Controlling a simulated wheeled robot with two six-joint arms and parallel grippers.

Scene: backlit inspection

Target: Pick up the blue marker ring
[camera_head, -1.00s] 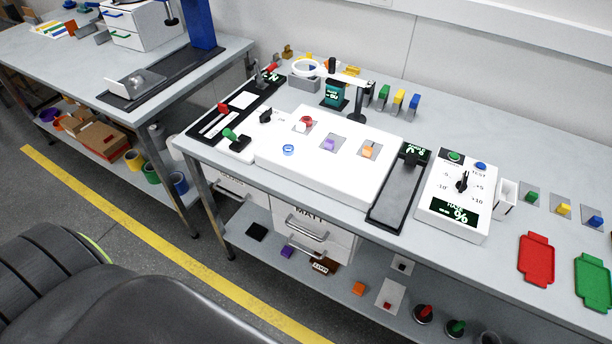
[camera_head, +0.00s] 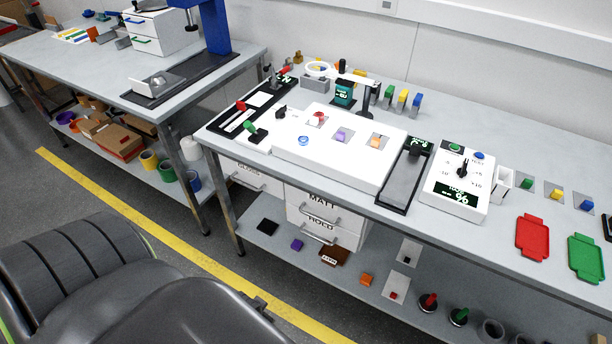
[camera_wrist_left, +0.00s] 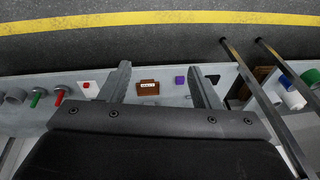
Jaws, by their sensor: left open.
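The blue marker ring (camera_head: 303,140) is a small blue ring lying on the white panel (camera_head: 345,158) of the bench, near its front left part. Neither gripper shows in the head view.
A ring lamp (camera_head: 319,69) on a black post (camera_head: 367,97) stands behind the panel. A black slide track (camera_head: 407,176) and a white dial box (camera_head: 455,182) are to its right. The lower shelf holds a brown block (camera_wrist_left: 149,87).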

